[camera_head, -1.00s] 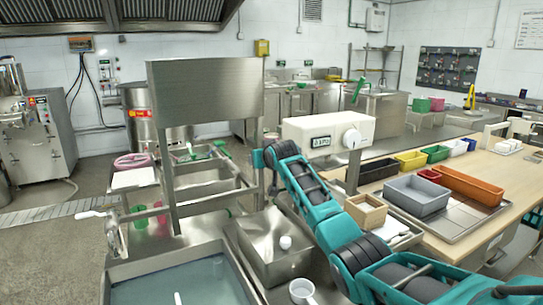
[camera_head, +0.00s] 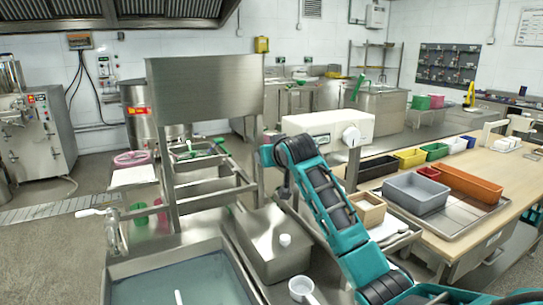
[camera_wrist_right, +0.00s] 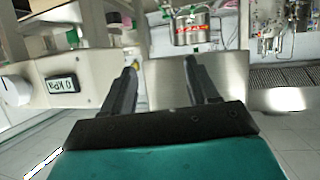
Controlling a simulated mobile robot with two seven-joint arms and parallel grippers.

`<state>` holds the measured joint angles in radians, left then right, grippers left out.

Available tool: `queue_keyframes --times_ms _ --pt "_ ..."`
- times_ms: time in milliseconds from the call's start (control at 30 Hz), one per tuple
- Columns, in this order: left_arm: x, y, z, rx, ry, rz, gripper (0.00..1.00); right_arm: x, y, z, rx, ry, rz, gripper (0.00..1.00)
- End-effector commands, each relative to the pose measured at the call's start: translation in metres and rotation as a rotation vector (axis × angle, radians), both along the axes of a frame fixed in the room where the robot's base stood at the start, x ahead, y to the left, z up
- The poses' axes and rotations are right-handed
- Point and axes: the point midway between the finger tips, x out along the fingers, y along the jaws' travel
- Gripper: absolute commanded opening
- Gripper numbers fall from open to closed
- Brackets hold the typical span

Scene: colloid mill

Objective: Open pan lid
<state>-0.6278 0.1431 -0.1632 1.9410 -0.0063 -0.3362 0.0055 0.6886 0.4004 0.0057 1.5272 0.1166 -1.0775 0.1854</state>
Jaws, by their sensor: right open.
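A large flat steel panel (camera_head: 205,98) stands upright on a steel frame left of centre in the head view; I cannot tell if it is the pan lid. A steel box-like unit with a small white knob (camera_head: 285,240) on top stands in front of it. A basin of bluish liquid (camera_head: 180,278) is at the bottom. My right gripper (camera_head: 285,188) is above the steel unit, right of the panel. In the wrist view its two dark fingers (camera_wrist_right: 160,85) are apart and empty, with a plain steel surface (camera_wrist_right: 160,92) beyond them. My left gripper is not in view.
A white box with a gauge and knob (camera_head: 330,131) stands close behind my right arm. A crank handle (camera_head: 98,212) is at the left. A wooden table (camera_head: 510,205) with coloured bins is at the right.

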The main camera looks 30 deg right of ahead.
Motion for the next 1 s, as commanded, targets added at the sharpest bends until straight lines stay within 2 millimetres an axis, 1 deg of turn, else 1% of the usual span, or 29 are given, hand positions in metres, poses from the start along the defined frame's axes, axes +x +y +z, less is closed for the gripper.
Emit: queue_keyframes --times_ms 433,500,567,667,700,767,800,867,900,967,1000 --pt "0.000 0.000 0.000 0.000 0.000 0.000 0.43 0.000 0.000 0.000 0.000 0.000 0.000 0.59" --pt "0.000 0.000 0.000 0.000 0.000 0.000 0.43 -0.001 0.002 -0.005 -0.002 0.008 0.004 0.59" --pt "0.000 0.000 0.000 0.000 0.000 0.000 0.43 -0.005 0.008 -0.016 -0.006 0.027 0.013 0.59" --pt "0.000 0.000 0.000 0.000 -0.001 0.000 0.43 -0.022 0.027 -0.051 -0.019 0.092 0.044 0.59" --pt "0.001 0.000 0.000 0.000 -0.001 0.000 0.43 -0.034 0.038 -0.070 -0.025 0.130 0.061 0.59" --pt "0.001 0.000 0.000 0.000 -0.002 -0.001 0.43 -0.054 0.056 -0.101 -0.035 0.191 0.090 0.59" --pt "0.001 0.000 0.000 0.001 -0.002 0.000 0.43 -0.071 0.068 -0.121 -0.040 0.233 0.112 0.59" --pt "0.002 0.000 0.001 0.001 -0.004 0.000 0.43 -0.097 0.085 -0.149 -0.045 0.296 0.142 0.59" --pt "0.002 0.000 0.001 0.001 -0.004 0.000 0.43 -0.116 0.096 -0.165 -0.047 0.336 0.162 0.59" --pt "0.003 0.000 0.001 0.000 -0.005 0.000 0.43 -0.145 0.112 -0.188 -0.047 0.397 0.192 0.59" --pt "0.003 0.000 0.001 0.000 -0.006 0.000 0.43 -0.166 0.122 -0.202 -0.045 0.438 0.209 0.59"
